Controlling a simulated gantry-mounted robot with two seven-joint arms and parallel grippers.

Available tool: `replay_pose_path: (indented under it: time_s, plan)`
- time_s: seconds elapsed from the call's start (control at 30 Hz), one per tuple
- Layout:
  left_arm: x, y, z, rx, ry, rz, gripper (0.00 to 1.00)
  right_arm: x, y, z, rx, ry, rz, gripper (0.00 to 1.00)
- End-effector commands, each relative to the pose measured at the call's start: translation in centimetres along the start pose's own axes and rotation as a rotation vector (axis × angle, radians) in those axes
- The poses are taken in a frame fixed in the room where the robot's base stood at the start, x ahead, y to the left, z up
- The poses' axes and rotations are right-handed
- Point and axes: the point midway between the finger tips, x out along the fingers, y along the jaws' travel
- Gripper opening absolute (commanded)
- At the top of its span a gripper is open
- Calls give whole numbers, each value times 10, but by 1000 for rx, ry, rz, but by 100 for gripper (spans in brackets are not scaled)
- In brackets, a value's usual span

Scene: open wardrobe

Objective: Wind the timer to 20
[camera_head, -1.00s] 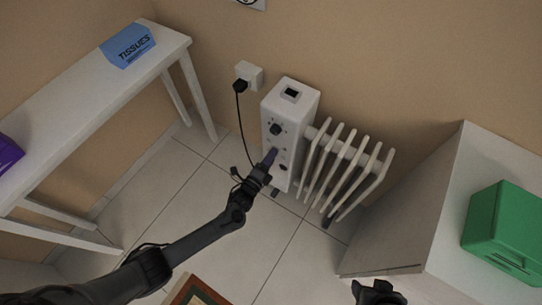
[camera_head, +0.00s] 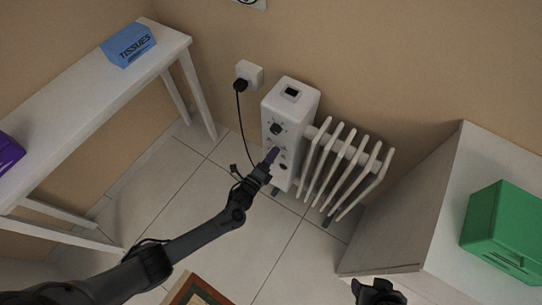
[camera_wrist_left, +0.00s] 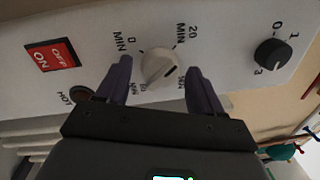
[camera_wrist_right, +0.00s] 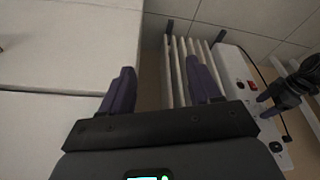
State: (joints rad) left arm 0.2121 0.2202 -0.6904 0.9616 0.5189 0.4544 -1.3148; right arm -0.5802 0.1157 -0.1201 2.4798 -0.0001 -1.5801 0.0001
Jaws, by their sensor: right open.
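The timer is a white round knob (camera_wrist_left: 158,67) on the front of the white heater (camera_head: 290,108). Labels 0 MIN and 20 MIN stand above it, with more labels below, partly hidden. The knob's dark pointer mark is on its right side, slanting slightly up to the right, below the 20 MIN label. My left gripper (camera_wrist_left: 160,66) is open, one finger on each side of the knob, with visible gaps. In the head view the left gripper (camera_head: 271,156) is at the heater's front and hides the knob. My right gripper (camera_wrist_right: 160,65) is open and empty, away from the heater.
A black knob (camera_wrist_left: 273,54) and a red on/off switch (camera_wrist_left: 52,55) flank the timer. White radiator fins (camera_head: 345,165) stand right of the panel. A black cord runs to a wall socket (camera_head: 248,75). A white cabinet with a green box (camera_head: 505,230) is at right, a white table (camera_head: 75,85) at left.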

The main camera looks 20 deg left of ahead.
Motion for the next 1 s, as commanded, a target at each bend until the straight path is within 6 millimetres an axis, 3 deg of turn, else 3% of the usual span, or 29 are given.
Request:
replay_pose_path:
  time_s: [0.3, 0.47, 1.0]
  plan:
    - [-1, 0, 0, -1, 0, 0, 70, -1, 0, 0, 1, 0, -1, 62]
    - [-11, -1, 0, -1, 1, 2, 70, -6, 0, -2, 0, 0, 0, 62]
    - [-94, -1, 0, -1, 1, 2, 70, -36, 3, -11, -8, -1, 6, 62]
